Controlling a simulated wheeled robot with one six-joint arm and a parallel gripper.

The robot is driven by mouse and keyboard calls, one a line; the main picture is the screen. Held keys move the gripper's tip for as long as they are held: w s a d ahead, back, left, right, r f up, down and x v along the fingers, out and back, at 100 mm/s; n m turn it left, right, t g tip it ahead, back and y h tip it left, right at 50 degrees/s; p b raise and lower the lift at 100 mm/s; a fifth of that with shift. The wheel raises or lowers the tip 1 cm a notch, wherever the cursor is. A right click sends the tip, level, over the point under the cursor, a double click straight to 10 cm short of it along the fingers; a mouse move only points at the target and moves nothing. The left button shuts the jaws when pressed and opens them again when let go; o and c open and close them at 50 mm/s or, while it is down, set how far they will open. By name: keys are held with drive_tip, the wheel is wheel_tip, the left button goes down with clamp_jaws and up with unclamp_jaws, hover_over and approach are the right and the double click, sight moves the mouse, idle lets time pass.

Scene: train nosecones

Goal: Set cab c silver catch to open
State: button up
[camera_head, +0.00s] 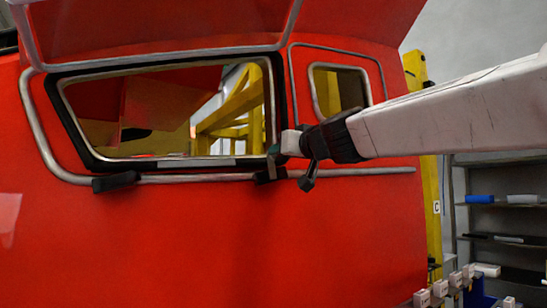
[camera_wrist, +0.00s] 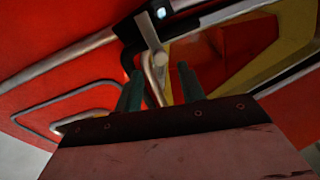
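The silver catch (camera_wrist: 152,38) is a short silver lever at a corner of the black window frame (camera_wrist: 128,32) in the wrist view. My gripper (camera_wrist: 158,76) has its two dark green fingers apart, with the lever's lower end in line with the gap between them. I cannot tell whether either finger touches it. In the head view my gripper (camera_head: 274,160) is at the lower right corner of the cab window (camera_head: 70,110), and my arm comes in from the right. The catch is not clear there, as my gripper covers that corner.
The red cab wall (camera_head: 220,240) fills most of the head view. A silver rail (camera_head: 200,178) runs under the window, and a raised red panel (camera_head: 170,25) hangs above. A smaller window (camera_head: 342,88) lies right. A yellow post (camera_head: 433,225) marked C and shelves (camera_head: 500,205) stand beyond.

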sight(273, 159)
drive_tip(key=x, duration=0.6)
drive_tip(key=shift+w+a, duration=0.15)
drive_tip(key=shift+w, duration=0.05)
drive_tip(key=shift+f, duration=0.1)
drive_tip(key=c, duration=0.8)
